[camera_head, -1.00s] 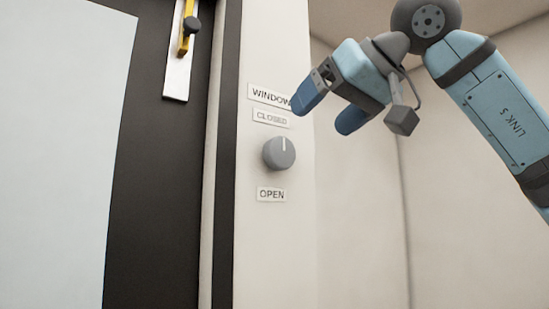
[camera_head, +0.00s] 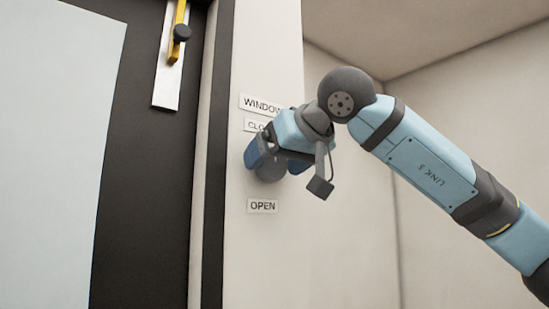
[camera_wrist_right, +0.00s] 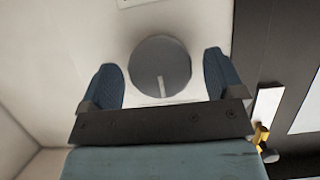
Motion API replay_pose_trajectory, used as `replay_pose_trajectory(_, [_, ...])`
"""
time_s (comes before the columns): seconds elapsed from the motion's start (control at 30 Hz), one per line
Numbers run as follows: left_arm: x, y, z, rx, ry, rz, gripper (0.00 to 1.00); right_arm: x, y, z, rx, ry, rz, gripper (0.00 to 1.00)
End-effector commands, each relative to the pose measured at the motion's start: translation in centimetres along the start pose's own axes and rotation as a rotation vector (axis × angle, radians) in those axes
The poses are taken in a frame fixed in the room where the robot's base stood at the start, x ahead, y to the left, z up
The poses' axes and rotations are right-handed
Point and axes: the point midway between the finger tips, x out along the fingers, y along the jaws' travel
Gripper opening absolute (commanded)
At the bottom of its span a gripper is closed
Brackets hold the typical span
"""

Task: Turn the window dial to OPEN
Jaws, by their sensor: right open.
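The window dial (camera_head: 270,172) is a round grey knob on the white wall post, mostly hidden behind my right gripper in the head view. The OPEN label (camera_head: 262,206) is below it; the CLOSED label (camera_head: 256,126) above it is partly covered. My right gripper (camera_head: 277,161) is open, its blue fingers on either side of the dial. In the right wrist view the dial (camera_wrist_right: 160,58) sits between the spread fingers, with a visible gap on each side. Its white pointer line faces the gripper body, away from the label at the top edge. My left gripper is not in view.
The WINDOW label (camera_head: 260,104) is above the dial. A dark door (camera_head: 150,180) with a pale panel stands at left, with a yellow handle (camera_head: 177,40) on a metal plate. Bare wall and free room lie right of the post.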

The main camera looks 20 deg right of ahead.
Motion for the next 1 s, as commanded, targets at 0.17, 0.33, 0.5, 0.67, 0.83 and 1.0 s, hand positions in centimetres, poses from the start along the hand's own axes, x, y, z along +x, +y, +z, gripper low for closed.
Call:
replay_pose_trajectory(0.17, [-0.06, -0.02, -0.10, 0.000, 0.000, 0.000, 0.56, 0.65, 0.00, 0.01, 0.000, 0.000, -0.001, 0.88])
replay_pose_trajectory(0.33, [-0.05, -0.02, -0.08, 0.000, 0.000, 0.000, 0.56, 0.67, 0.00, 0.03, 0.000, 0.001, -0.001, 0.88])
replay_pose_trajectory(0.5, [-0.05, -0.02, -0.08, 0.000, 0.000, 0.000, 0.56, 0.65, 0.00, 0.03, 0.000, 0.000, -0.001, 0.58])
replay_pose_trajectory(0.67, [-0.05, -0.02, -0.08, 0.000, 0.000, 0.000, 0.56, 0.64, 0.01, 0.02, 0.001, 0.000, 0.000, 0.40])
replay_pose_trajectory(0.83, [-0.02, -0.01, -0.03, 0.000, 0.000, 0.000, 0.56, 0.66, 0.03, 0.05, 0.015, 0.000, -0.006, 0.40])
replay_pose_trajectory(1.0, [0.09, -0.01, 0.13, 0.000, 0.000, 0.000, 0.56, 0.71, 0.03, 0.12, 0.068, 0.000, -0.029, 0.40])
